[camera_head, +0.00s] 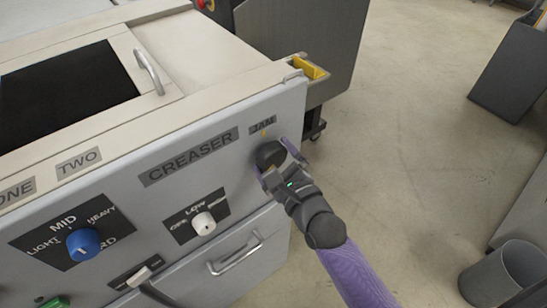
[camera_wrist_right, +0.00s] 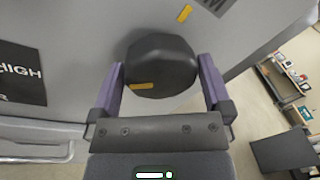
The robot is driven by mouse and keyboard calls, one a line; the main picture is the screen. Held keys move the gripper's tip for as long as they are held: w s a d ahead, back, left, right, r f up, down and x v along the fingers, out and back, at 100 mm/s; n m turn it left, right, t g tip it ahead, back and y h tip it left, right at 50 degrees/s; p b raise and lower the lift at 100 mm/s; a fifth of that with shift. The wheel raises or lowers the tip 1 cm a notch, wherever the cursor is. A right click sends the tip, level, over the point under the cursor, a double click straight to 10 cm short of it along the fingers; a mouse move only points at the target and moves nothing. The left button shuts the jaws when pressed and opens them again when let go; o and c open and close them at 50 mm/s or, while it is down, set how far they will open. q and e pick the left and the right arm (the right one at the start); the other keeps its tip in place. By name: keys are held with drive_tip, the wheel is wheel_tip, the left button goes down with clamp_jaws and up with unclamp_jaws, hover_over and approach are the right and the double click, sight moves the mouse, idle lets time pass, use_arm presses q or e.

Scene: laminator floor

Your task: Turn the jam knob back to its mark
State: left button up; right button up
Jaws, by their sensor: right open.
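The jam knob (camera_head: 270,155) is a black, many-sided knob on the front panel of the machine, under the JAM label (camera_head: 262,125). In the right wrist view the knob (camera_wrist_right: 161,65) has a yellow line near its lower edge. A separate yellow mark (camera_wrist_right: 184,13) is on the panel above and right of it; the two are not in line. My right gripper (camera_head: 279,161) is open, with one purple finger on each side of the knob. Small gaps seem to show; I cannot tell whether either finger touches it. My left gripper is not in view.
Left of the jam knob are a white knob (camera_head: 203,223), a blue knob (camera_head: 83,243) and a drawer handle (camera_head: 236,256). A yellow piece (camera_head: 309,68) sits at the machine's top corner. A grey bin (camera_head: 503,274) stands at right. The floor between is clear.

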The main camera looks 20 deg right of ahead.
drive_tip(key=shift+w, duration=0.15)
drive_tip(key=c, duration=1)
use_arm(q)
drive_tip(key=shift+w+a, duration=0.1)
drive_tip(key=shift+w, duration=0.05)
use_arm(e)
drive_tip(key=shift+o, duration=0.2)
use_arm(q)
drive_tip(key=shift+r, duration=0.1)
